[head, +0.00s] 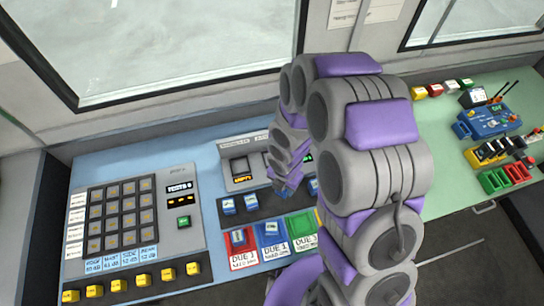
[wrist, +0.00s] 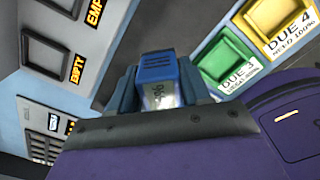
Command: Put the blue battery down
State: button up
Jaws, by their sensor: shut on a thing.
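My gripper (wrist: 160,92) is shut on a blue battery (wrist: 156,68) in the wrist view. The battery has a blue top and a pale label below with small print. In the head view my gripper (head: 284,188) is over the blue console, near the dark strip behind the trays; the held battery cannot be made out there. Other blue batteries (head: 228,206) (head: 250,202) stand on that strip, left of my gripper. Another blue piece shows just right of my gripper, partly hidden by my arm.
A red tray (head: 239,250), a blue tray (head: 272,243) and a green tray (head: 302,229) line the console's front. The wrist view shows the green tray (wrist: 228,58) marked DUE 3 and a yellow tray (wrist: 278,22) marked DUE 4. A keypad panel (head: 125,215) stands left.

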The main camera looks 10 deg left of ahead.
jog(key=w+a, duration=0.2)
jog(key=w, duration=0.2)
jog(key=w+a+f+b, duration=0.1)
jog(key=w+a, duration=0.1)
jog(key=w, duration=0.3)
jog(key=w+a, duration=0.2)
jog(key=w, duration=0.3)
jog(key=shift+w+a+f+b, duration=0.15)
jog(key=shift+f+b, duration=0.1)
jog(key=shift+b, duration=0.05)
jog(key=shift+w+f+b, duration=0.1)
jog(key=shift+f+b, duration=0.25)
jog(key=shift+f, duration=1.4)
jog(key=shift+f, duration=0.2)
jog(key=o, duration=1.2)
jog(key=shift+s+f, duration=0.1)
jog(key=shift+s, duration=0.1)
jog(key=shift+c, duration=0.2)
